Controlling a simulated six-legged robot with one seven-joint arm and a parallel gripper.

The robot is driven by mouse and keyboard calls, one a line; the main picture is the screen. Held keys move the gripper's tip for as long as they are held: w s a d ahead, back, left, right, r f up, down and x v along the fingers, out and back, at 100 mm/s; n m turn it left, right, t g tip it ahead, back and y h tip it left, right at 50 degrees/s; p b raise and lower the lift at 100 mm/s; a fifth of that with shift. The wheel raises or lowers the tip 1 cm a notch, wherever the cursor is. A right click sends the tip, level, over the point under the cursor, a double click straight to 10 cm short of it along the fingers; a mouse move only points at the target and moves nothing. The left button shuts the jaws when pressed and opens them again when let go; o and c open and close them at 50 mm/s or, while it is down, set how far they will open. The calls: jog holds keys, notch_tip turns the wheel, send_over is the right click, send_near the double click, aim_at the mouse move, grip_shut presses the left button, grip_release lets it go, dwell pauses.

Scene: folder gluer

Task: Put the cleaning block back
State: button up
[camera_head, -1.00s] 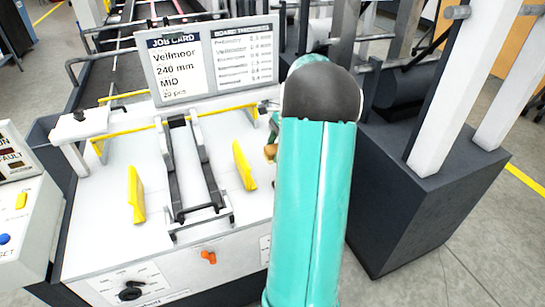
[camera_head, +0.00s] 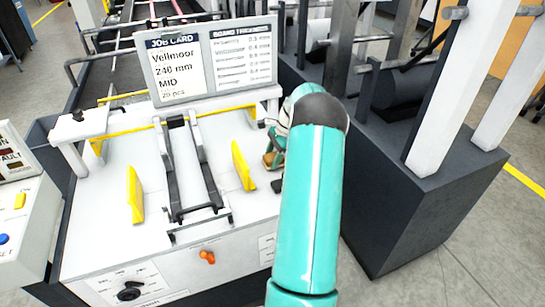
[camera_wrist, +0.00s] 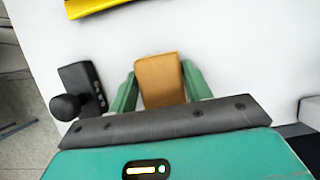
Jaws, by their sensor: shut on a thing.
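The cleaning block appears as a tan-brown block (camera_wrist: 160,82) between the two green fingers of my gripper (camera_wrist: 162,88) in the wrist view. My gripper is shut on it, over the white machine top. In the head view the block (camera_head: 269,159) shows as a small brown patch right of the right yellow guide, and my gripper (camera_head: 273,148) is partly hidden behind my teal arm. I cannot tell whether the block touches the surface below.
A dark piece with a round black knob (camera_wrist: 80,92) is left of the fingers in the wrist view. Yellow guides (camera_head: 243,166) (camera_head: 135,194) stand on the white top (camera_head: 100,235). The job card board (camera_head: 212,62) stands behind. A dark machine base (camera_head: 425,190) is at right.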

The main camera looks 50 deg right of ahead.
jog(key=o, duration=0.9)
jog(key=shift+f, duration=0.1)
jog(key=shift+o, duration=0.2)
jog(key=v, duration=1.2)
jog(key=shift+r, duration=0.25)
jog(key=w+a+r+n+h, duration=0.25)
jog(key=a+r+n, duration=0.35)
jog(key=a, duration=0.8)
jog(key=w+a+r+n+h, duration=0.1)
jog(key=w+a+r+n, duration=0.25)
jog(key=a+r, duration=0.75)
jog(key=s+a+n+t, duration=0.1)
jog(key=s+a+n, duration=0.3)
jog(key=a, duration=0.5)
jog(key=s+a+n, duration=0.3)
jog(key=a, duration=0.5)
jog(key=s+a+f+n+t, duration=0.2)
jog(key=s+a+f+n, duration=0.2)
jog(key=s+a+n, duration=0.3)
jog(key=s+a, duration=0.3)
jog(key=shift+s+a+f+n, duration=0.15)
jog(key=shift+s+a+n, duration=0.1)
jog(key=shift+s+n, duration=0.15)
